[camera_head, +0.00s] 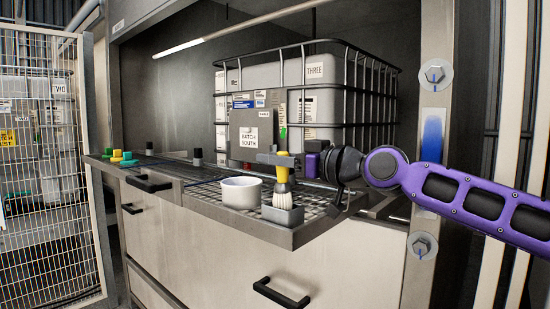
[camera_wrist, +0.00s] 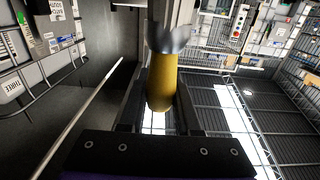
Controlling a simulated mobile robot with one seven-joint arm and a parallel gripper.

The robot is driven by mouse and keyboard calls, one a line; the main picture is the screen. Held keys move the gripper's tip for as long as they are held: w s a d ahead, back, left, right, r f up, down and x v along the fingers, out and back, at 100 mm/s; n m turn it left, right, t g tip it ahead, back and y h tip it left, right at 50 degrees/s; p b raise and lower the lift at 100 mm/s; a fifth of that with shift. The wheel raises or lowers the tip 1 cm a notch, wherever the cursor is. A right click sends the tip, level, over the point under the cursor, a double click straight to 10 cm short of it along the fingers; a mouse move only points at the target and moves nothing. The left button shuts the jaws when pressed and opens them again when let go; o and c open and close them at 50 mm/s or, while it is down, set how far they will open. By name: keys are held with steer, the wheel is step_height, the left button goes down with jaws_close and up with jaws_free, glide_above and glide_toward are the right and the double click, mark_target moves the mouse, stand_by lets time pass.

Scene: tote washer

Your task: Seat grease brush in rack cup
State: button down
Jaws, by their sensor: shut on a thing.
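The grease brush (camera_head: 281,175) has a yellow handle, a metal collar and pale bristles. It hangs bristles down, close to upright. My gripper (camera_head: 280,159) is shut on the yellow handle. A small grey rack cup (camera_head: 283,215) stands on the rack near its front corner. The bristle tips are at the cup's rim; I cannot tell whether they are inside it. In the wrist view the yellow handle (camera_wrist: 161,84) lies between the fingers, with the metal collar (camera_wrist: 168,38) beyond. The bristles and cup are not clear there.
A white bowl (camera_head: 241,192) stands on the mesh rack (camera_head: 236,221), close left of the cup. Yellow, green and black knobs (camera_head: 122,156) sit at the left. A caged tank (camera_head: 333,102) stands behind. A mesh fence (camera_head: 45,170) is at far left.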

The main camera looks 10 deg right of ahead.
jaws_free()
steer(key=shift+f, duration=0.1)
stand_by(0.5)
steer(key=shift+s+d, duration=0.1)
stand_by(0.3)
steer(key=v, duration=0.8)
steer(key=shift+s+d, duration=0.2)
steer(key=shift+s, duration=0.1)
stand_by(0.5)
stand_by(0.3)
